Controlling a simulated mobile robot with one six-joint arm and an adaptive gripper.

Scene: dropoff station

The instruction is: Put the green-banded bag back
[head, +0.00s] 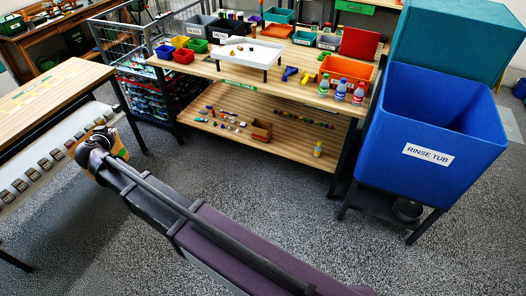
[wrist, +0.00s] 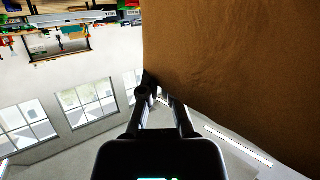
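A brown paper bag (wrist: 230,70) fills the upper right of the wrist view, very close to the camera. In the head view a small tan part of it (head: 119,169) shows behind the end of my arm, at the left. My gripper (wrist: 158,90) has its fingers drawn together at the bag's lower edge and appears shut on it. In the head view my gripper (head: 98,148) is beside the left table's edge and partly hides the bag.
A left wooden table (head: 45,88) has a pale shelf (head: 60,150) with a row of small dark items. A two-level bench (head: 215,72) holds bins, bottles and a white tray (head: 249,51). A blue rinse tub (head: 428,130) stands right. Grey floor (head: 270,195) between is clear.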

